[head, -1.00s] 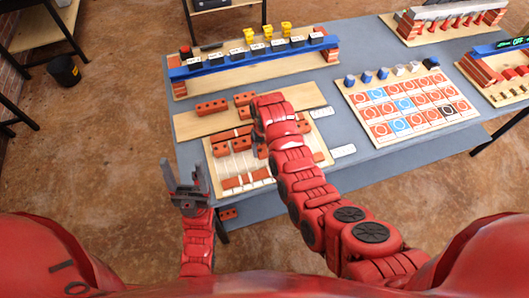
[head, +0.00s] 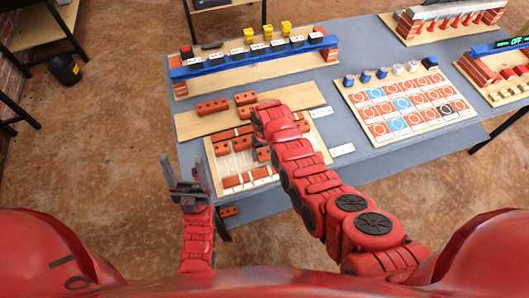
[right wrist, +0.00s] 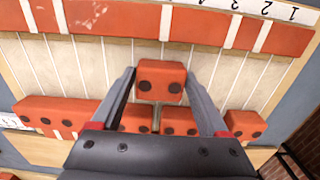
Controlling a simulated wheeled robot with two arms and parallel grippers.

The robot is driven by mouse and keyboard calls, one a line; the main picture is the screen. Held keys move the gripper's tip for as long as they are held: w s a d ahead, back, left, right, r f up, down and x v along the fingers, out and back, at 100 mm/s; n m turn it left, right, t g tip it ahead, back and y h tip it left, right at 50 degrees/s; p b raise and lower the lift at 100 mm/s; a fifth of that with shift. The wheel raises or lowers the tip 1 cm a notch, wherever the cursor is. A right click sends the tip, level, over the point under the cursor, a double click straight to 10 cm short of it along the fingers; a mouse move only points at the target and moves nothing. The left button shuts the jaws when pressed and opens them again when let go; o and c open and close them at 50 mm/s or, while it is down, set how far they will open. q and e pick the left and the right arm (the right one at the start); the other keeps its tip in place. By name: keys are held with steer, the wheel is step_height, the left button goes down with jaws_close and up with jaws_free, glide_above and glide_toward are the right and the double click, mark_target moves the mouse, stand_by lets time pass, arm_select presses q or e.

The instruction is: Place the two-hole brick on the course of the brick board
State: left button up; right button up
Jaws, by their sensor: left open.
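A red two-hole brick (right wrist: 160,82) sits between the fingertips of my right gripper (right wrist: 160,76) in the right wrist view, with both fingers against its sides. It hangs over the pale, white-lined part of the brick board (right wrist: 90,62). A course of red bricks lies behind it: a longer brick (right wrist: 55,115) at left, two partly hidden bricks in the middle and one (right wrist: 246,123) at right. In the head view, my arm covers the right gripper and part of the brick board (head: 318,138). My left gripper (head: 187,170) is open and empty off the table's near-left edge.
Loose red bricks (head: 212,107) lie on a wooden plank (head: 190,125) behind the board. A blue beam (head: 215,68) with dark blocks stands further back. A board of coloured squares (head: 400,105) lies at right. A white label (head: 342,149) is beside the brick board.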

steer(key=shift+o, duration=1.4)
